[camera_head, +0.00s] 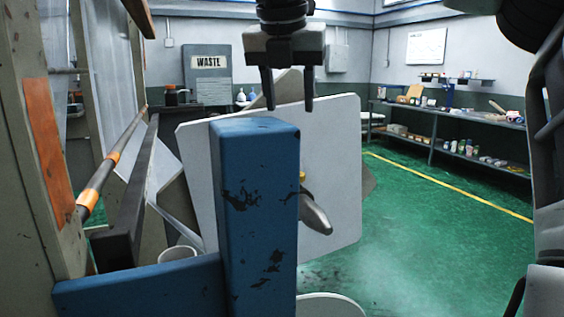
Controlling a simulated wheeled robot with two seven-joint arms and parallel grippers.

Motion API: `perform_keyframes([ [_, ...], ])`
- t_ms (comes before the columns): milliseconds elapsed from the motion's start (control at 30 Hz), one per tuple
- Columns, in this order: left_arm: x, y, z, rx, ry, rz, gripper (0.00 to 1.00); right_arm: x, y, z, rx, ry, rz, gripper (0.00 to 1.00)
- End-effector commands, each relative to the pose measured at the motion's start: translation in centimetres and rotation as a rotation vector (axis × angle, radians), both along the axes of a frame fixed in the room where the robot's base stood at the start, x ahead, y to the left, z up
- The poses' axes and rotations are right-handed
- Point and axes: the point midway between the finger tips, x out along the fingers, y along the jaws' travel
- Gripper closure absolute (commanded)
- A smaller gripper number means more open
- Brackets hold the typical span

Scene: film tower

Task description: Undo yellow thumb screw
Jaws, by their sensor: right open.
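A small yellow piece (302,176), likely the thumb screw, shows at the right edge of a blue post (258,210). The post hides part of it, so its full shape cannot be told. A grey tapered handle (317,214) sticks out just below it, in front of a pale grey panel (343,130). My right gripper (288,104) hangs at the top middle with its fingers pointing down. It is open and nothing shows between its fingers. In the picture it is above the yellow piece and over the top of the post. My left gripper is not in view.
A blue crossbar (140,287) runs left from the post. A dark bar (130,205) and an orange-banded rod (100,180) stand at the left. A white cup (177,254) sits behind the crossbar. Green floor (420,240) is clear at the right, before shelves (460,130).

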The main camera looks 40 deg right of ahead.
Motion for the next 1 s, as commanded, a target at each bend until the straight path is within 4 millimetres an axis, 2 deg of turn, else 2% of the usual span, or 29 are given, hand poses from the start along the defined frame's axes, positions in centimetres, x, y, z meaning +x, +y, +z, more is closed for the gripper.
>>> perform_keyframes([
  [67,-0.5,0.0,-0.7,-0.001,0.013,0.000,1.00,0.2,-0.4,-1.4,0.000,0.004,0.000,0.54],
  [233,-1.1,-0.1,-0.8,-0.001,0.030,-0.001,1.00,1.0,-1.5,-4.7,0.004,0.006,0.001,0.54],
  [600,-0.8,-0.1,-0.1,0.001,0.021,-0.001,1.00,2.7,-3.8,-11.4,0.003,0.003,0.000,0.54],
  [800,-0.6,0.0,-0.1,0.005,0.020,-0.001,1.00,3.2,-4.4,-13.3,0.001,0.002,-0.001,0.54],
  [1000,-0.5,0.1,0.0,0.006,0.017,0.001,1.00,3.3,-4.6,-13.7,0.000,0.000,-0.001,0.54],
])
